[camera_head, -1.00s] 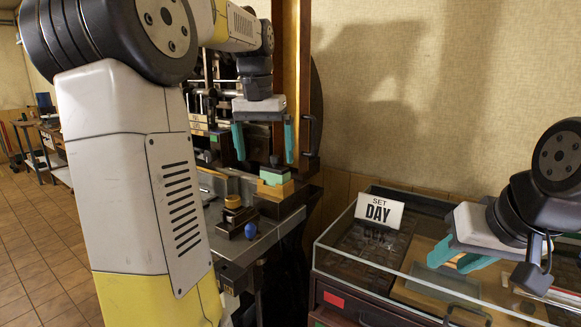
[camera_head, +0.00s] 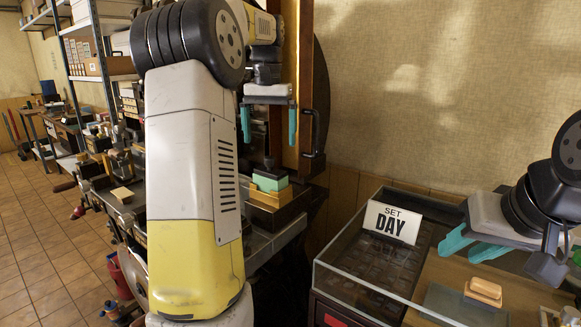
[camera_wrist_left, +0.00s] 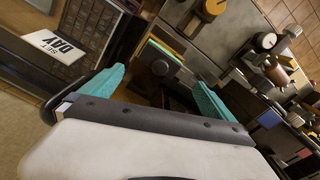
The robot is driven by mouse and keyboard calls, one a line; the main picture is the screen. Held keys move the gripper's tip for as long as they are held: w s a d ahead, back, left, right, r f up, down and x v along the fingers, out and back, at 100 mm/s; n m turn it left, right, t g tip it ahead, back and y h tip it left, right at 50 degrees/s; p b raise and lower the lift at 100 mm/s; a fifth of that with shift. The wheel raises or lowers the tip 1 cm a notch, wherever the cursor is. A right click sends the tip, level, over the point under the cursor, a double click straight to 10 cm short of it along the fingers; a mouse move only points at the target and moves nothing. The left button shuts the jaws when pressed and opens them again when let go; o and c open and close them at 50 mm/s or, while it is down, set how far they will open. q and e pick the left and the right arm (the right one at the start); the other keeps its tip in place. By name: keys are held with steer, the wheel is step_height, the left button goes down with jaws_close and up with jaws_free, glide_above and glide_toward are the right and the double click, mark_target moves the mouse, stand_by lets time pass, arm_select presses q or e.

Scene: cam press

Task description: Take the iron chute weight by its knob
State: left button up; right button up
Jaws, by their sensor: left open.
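A small dark knobbed piece (camera_head: 268,161), which looks like the iron chute weight, shows just above a green block at the press. In the left wrist view its dark round knob (camera_wrist_left: 164,66) lies beyond the space between my fingers. My left gripper (camera_head: 268,127) is open, pointing down, above and apart from it; the fingers (camera_wrist_left: 160,84) hold nothing. The piece's lower part is dark and hard to make out.
The green block (camera_head: 270,180) sits on a yellow-brown holder (camera_head: 270,198) at the press. A brown upright with a dark handle (camera_head: 314,160) stands close right of my left gripper. The glass case (camera_head: 345,250) with a SET DAY card (camera_head: 393,223) is at right.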

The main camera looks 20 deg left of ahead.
mark_target(270, 167)
arm_select(q)
steer(key=f, duration=0.7)
steer(key=shift+s+f, duration=0.2)
steer(key=shift+f, duration=0.15)
steer(key=shift+r, duration=0.1)
steer(key=c, duration=1.7)
